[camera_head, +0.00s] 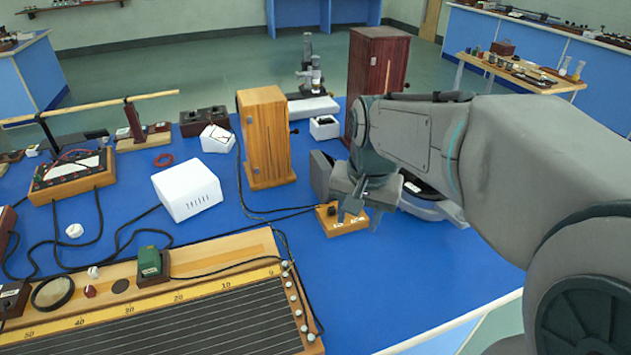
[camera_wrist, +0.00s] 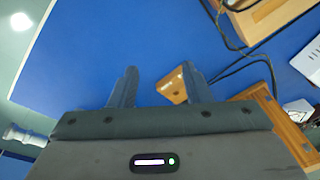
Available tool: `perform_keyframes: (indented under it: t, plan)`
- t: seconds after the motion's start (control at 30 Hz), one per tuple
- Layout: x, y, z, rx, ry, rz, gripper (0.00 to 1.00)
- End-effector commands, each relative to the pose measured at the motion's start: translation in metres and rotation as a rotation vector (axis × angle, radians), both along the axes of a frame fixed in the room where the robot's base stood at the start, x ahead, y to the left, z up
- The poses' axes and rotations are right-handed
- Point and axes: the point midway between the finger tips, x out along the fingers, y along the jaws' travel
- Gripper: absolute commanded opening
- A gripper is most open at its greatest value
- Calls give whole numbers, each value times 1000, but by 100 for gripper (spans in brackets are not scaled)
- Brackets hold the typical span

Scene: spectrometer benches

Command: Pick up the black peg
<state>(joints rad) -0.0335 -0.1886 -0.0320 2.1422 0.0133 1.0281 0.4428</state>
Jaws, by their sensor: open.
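My gripper (camera_head: 356,208) hangs over a small light wooden block (camera_head: 348,228) on the blue bench top. Its two fingers are apart, with nothing seen held between them. In the wrist view the fingers of my gripper (camera_wrist: 160,72) point at the bench, and the wooden block (camera_wrist: 172,88) shows between them, nearer the right finger. A small dark piece (camera_head: 332,211) stands at the block's left end in the head view. I cannot tell whether it is the black peg; the fingers hide part of the block.
A tall wooden box (camera_head: 264,140) and a white box (camera_head: 187,189) stand left of my gripper. A dark red cabinet (camera_head: 376,75) stands behind my arm. Black cables run to the block's left side. A long wooden board with a scale (camera_head: 215,255) lies in front; blue bench right of it is clear.

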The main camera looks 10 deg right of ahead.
Motion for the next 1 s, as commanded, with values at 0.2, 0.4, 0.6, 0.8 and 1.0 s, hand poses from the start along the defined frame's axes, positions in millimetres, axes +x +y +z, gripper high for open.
perform_keyframes:
  t: [0.2, 0.4, 0.6, 0.8, 1.0]
  plan:
    - [83, 1, 3, 43, 65, -318, 44]
    - [150, 1, -8, 59, 116, -608, 44]
    - [195, 3, -22, 60, 146, -825, 44]
    - [213, 3, -31, 57, 157, -918, 44]
    - [213, 3, -64, 56, 162, -928, 44]
